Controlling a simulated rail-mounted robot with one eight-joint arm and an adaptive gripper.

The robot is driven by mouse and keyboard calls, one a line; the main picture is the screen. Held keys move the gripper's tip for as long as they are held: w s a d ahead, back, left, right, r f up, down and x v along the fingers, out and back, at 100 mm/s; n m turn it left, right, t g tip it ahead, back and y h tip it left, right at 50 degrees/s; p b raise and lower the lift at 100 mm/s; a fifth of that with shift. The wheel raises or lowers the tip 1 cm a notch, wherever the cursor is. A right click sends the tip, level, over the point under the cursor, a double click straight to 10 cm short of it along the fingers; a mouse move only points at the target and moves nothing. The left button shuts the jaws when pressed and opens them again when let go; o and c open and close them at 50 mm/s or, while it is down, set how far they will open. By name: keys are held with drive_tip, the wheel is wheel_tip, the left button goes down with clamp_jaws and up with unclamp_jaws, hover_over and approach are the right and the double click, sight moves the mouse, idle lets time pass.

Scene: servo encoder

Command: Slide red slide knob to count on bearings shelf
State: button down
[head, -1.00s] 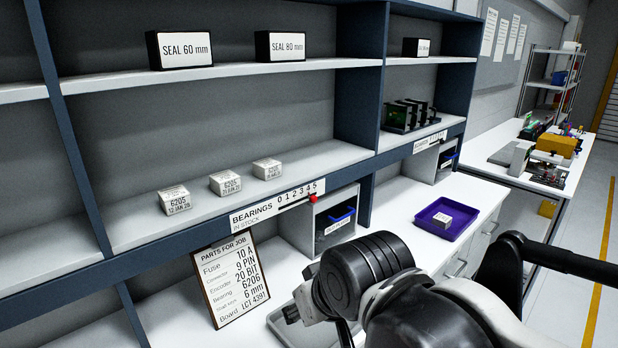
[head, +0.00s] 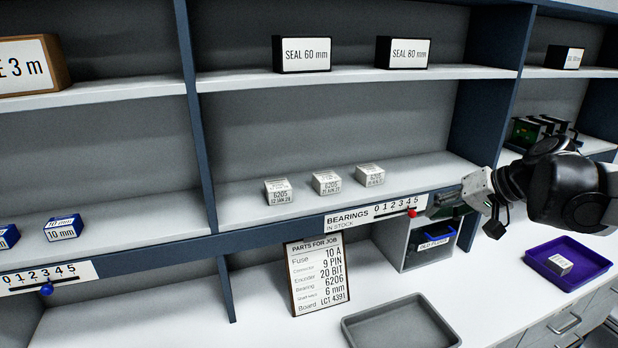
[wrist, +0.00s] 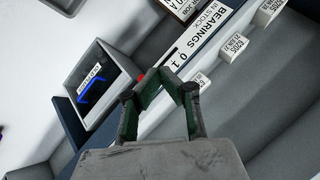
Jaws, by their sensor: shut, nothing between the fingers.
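The red slide knob (head: 412,212) sits at the right end of the bearings scale (head: 376,211), under the 5. Three white boxes marked 6205, with the middle one (head: 326,182) between the others, stand on the bearings shelf (head: 235,205). My gripper (head: 438,207) is shut and empty, just right of the knob in the head view. In the wrist view, the closed fingertips (wrist: 157,78) are close to the red knob (wrist: 140,78), which is partly hidden; I cannot tell whether they touch.
A parts card (head: 318,275) leans below the shelf. A grey tray (head: 350,330) and a purple tray (head: 530,254) lie on the bench. A blue knob (head: 47,290) is on the left scale.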

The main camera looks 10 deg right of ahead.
drive_tip(key=w+d+r+t+y, duration=0.2)
drive_tip(key=w+d, duration=0.1)
drive_tip(key=d, duration=0.9)
drive_tip(key=p, duration=0.2)
approach(408, 209)
drive_tip(key=w, duration=0.4)
drive_tip(key=shift+f+m, duration=0.2)
drive_tip(key=shift+m, duration=0.1)
drive_tip(key=shift+s+a+f, duration=0.2)
drive_tip(key=shift+a+f, duration=0.55)
drive_tip(key=shift+a, duration=0.05)
drive_tip(key=shift+a+f, duration=0.35)
drive_tip(key=shift+f, duration=0.15)
drive_tip(key=shift+a, duration=0.1)
drive_tip(key=shift+s+a+b, duration=0.25)
drive_tip(key=shift+a+b, duration=0.1)
drive_tip(key=shift+a, duration=0.85)
drive_tip(key=shift+d, duration=0.1)
drive_tip(key=shift+r, duration=0.1)
